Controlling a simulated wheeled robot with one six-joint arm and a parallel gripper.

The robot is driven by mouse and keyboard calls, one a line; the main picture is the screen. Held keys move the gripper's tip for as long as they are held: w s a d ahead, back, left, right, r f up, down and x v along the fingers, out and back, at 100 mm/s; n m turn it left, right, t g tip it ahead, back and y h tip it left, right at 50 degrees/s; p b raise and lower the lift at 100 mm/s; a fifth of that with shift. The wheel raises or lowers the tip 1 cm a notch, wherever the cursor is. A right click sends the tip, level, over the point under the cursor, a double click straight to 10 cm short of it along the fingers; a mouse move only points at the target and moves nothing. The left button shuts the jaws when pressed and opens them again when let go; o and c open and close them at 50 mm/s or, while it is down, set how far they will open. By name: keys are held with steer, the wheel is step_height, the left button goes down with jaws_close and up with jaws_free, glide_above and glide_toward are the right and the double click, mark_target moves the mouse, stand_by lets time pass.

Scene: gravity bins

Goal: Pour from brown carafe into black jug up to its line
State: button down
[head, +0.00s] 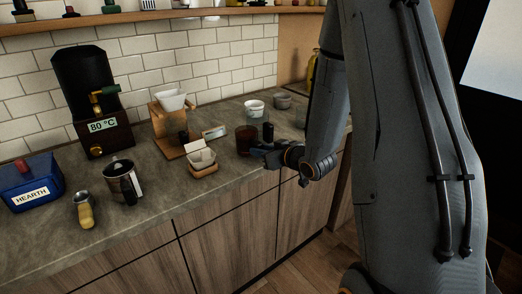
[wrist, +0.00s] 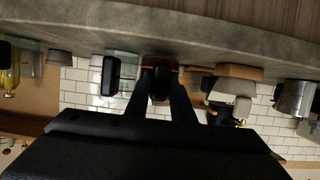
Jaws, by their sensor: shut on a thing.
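The brown carafe (head: 246,140) stands near the counter's front edge, dark and see-through brown. My gripper (head: 264,151) is at its front right side. In the wrist view, which is upside down, my fingers (wrist: 161,82) are shut on its dark handle, and the brown carafe (wrist: 158,62) shows behind with a thin red line. A black upright shape (head: 268,131) stands just right of the carafe; it also shows in the wrist view (wrist: 110,75), with clear glass beside it. I cannot tell whether this is the black jug. Its fill line and contents are not visible.
Left of the carafe are a wooden dripper stand (head: 168,130), a paper filter holder (head: 202,160), and a steel pitcher (head: 120,175) with a black handle. A white cup (head: 255,109) stands behind. The counter front (head: 150,210) is mostly clear.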

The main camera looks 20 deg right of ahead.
steer(key=shift+f+b, duration=0.3)
steer(key=shift+f, duration=0.15)
stand_by(0.4)
steer(key=c, duration=1.5)
jaws_free()
steer(key=shift+o, duration=0.2)
steer(key=shift+s, duration=0.1)
steer(key=b+v, duration=0.1)
steer(key=v, duration=0.6)
steer(key=shift+s, duration=0.25)
steer(key=shift+d+r, duration=0.1)
steer(key=shift+r, duration=0.05)
